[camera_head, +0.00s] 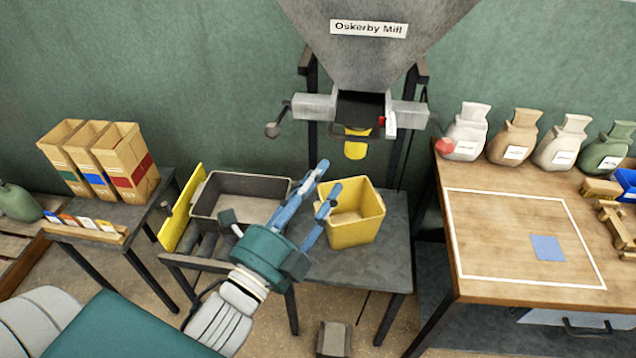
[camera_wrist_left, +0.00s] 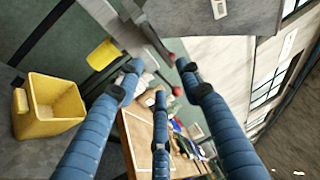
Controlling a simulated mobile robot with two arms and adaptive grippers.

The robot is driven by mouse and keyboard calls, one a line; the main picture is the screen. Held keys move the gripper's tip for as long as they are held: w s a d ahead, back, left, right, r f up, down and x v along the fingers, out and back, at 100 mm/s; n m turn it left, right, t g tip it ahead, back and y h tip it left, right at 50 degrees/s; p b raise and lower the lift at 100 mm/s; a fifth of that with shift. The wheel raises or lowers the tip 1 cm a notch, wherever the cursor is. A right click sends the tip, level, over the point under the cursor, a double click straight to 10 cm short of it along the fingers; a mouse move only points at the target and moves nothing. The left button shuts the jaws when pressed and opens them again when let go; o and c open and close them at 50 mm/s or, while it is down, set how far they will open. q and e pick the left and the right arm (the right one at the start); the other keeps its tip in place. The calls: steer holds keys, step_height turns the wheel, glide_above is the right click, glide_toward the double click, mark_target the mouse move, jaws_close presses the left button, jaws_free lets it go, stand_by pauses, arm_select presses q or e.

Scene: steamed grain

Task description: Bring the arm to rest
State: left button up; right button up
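My left gripper (camera_head: 322,190) comes in from the lower left in the head view, over the stand in front of the mill. Its blue fingers are spread apart with nothing between them; the left wrist view also shows the spread, empty fingers (camera_wrist_left: 160,90). A yellow bin (camera_head: 357,215) stands on the grey stand just right of the fingers. It looks empty, and it also shows in the left wrist view (camera_wrist_left: 50,112). Whether a finger touches the bin, I cannot tell. My right gripper is not in view.
The Oskerby Mill hopper (camera_head: 375,50) hangs above the stand, with a yellow spout (camera_head: 356,149) below. A dark tray (camera_head: 205,205) sits left of the bin beside a yellow plate (camera_head: 181,210). A wooden table (camera_head: 510,275) with sacks is right; paper bags (camera_head: 125,165) stand left.

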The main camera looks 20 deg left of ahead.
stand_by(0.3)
arm_select(q)
steer(key=s+f+n+g+y, duration=0.15)
steer(key=f+n+g, duration=0.25)
steer(key=f, duration=1.7)
steer(key=s+f+n+g, duration=0.2)
steer(key=f+n+g, duration=0.25)
steer(key=f, duration=1.75)
steer(key=s+a+f+n+g, duration=0.2)
steer(key=s+f+n+g, duration=0.35)
steer(key=s+f, duration=1.15)
steer(key=s+a+f+n+g, duration=0.1)
steer(key=s+f+n+g, duration=0.1)
steer(key=s+f, duration=0.3)
steer(key=s+a+f+n+g, duration=0.1)
steer(key=s+f, duration=0.5)
steer(key=s, duration=0.6)
steer(key=shift+a+n+g+y, duration=0.4)
steer(key=shift+a+g+y, duration=0.1)
steer(key=shift+g, duration=0.4)
steer(key=shift+w, duration=0.1)
